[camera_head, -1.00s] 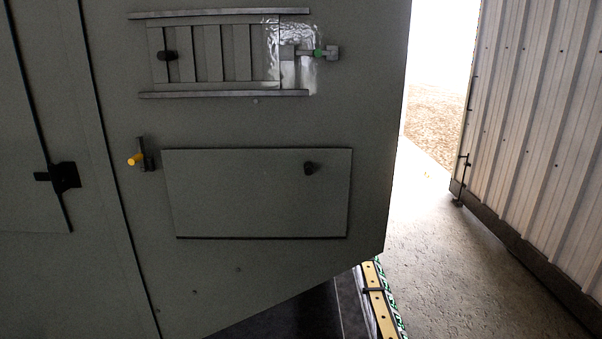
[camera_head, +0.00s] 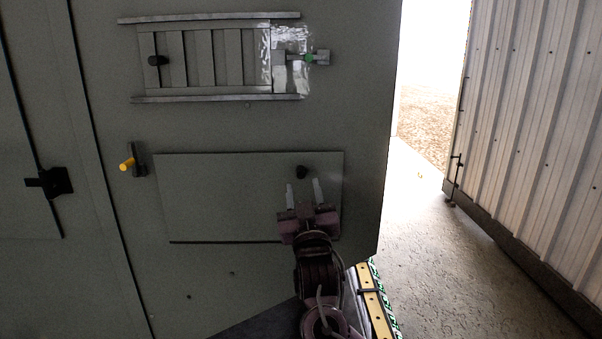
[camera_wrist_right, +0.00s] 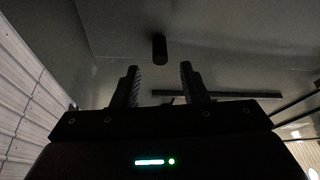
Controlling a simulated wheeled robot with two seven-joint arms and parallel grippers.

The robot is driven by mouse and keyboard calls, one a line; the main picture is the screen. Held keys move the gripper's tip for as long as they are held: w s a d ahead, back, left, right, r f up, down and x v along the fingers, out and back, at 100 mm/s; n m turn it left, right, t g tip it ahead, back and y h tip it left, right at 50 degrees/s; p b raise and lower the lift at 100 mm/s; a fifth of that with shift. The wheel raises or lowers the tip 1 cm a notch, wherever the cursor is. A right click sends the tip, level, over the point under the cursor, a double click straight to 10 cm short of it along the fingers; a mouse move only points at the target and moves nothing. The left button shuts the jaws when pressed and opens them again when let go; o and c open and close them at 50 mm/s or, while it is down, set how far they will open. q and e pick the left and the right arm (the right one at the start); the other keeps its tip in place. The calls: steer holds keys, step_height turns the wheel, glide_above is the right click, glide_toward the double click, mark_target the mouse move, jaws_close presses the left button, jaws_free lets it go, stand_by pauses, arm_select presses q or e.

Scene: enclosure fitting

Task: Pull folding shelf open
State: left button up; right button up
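The folding shelf (camera_head: 220,200) is a flat grey-green panel lying flush against the enclosure door in the head view. Its small dark knob (camera_head: 302,172) is near the upper right corner. My right gripper (camera_head: 304,190) is in front of the shelf, just below the knob, with its two pale fingers apart and pointing up. In the right wrist view the open fingers (camera_wrist_right: 158,82) are empty, and the dark knob (camera_wrist_right: 160,49) stands ahead of them, between their lines and apart from them. My left gripper is not in view.
Above the shelf is a sliding vent (camera_head: 218,58) with a knob and a latch (camera_head: 310,58). A yellow-tipped catch (camera_head: 127,164) is at the shelf's upper left. A black handle (camera_head: 48,182) is farther left. A corrugated wall (camera_head: 520,120) stands right, with open floor (camera_head: 440,270) between.

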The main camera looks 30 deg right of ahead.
mark_target(302, 178)
steer(key=p+x, duration=0.1)
steer(key=x, duration=0.3)
steer(key=shift+w+r+p, duration=0.1)
steer(key=shift+r+p, duration=0.05)
steer(key=shift+p, duration=0.15)
steer(key=shift+w+d, duration=0.3)
steer(key=shift+w, duration=0.15)
jaws_close()
